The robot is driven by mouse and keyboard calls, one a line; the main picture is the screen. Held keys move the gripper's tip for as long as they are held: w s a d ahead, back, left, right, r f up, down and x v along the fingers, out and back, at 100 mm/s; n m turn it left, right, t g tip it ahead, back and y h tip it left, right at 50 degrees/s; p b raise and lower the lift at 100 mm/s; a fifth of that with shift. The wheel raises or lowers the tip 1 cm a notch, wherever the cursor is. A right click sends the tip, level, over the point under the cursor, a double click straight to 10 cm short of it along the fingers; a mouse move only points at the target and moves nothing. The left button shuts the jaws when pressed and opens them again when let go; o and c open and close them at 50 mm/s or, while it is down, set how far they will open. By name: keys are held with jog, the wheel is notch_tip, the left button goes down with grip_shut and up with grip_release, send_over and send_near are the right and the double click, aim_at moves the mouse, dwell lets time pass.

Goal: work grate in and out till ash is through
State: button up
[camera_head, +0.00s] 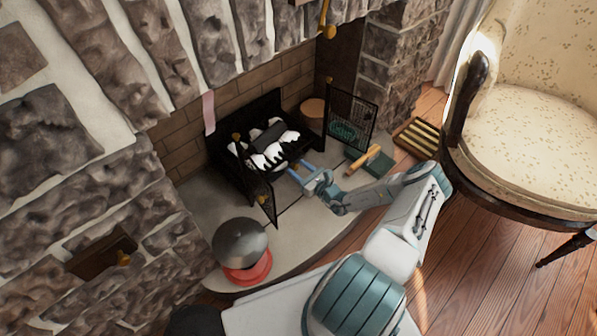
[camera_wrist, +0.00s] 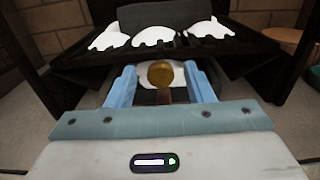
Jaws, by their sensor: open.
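The black grate (camera_head: 222,165) stands in the fireplace, with white ash lumps (camera_head: 275,152) and a dark log-like block (camera_head: 268,135) on it. In the wrist view, several ash lumps (camera_wrist: 158,36) lie on the grate's dark bars (camera_wrist: 180,52). A round brass knob (camera_wrist: 161,73) on a short stem shows below the front of the grate. A white patch (camera_wrist: 145,76) shows behind the knob, partly hidden by it. My gripper (camera_head: 300,168) is open at the front of the grate. In the wrist view, its blue fingers (camera_wrist: 160,84) stand either side of the knob, with gaps visible.
Open mesh doors flank the hearth, left (camera_head: 258,190) and right (camera_head: 350,118). A grey dome on a red base (camera_head: 245,270) stands front left. A green object (camera_head: 372,166) with a yellow-handled tool lies right of my gripper. An armchair (camera_head: 525,125) stands right.

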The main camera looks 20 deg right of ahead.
jog(key=shift+w+a, duration=0.1)
jog(key=shift+w, duration=0.1)
jog(key=shift+c, duration=0.2)
grip_shut()
jog(key=p+v, duration=0.2)
jog(key=v, duration=0.2)
jog(key=shift+r, duration=0.2)
jog(key=shift+s+f, duration=0.2)
jog(key=shift+o, duration=0.2)
grip_release()
jog(key=shift+s, duration=0.1)
jog(key=p+v, duration=0.3)
jog(key=v, duration=1.1)
jog(key=shift+c, duration=0.2)
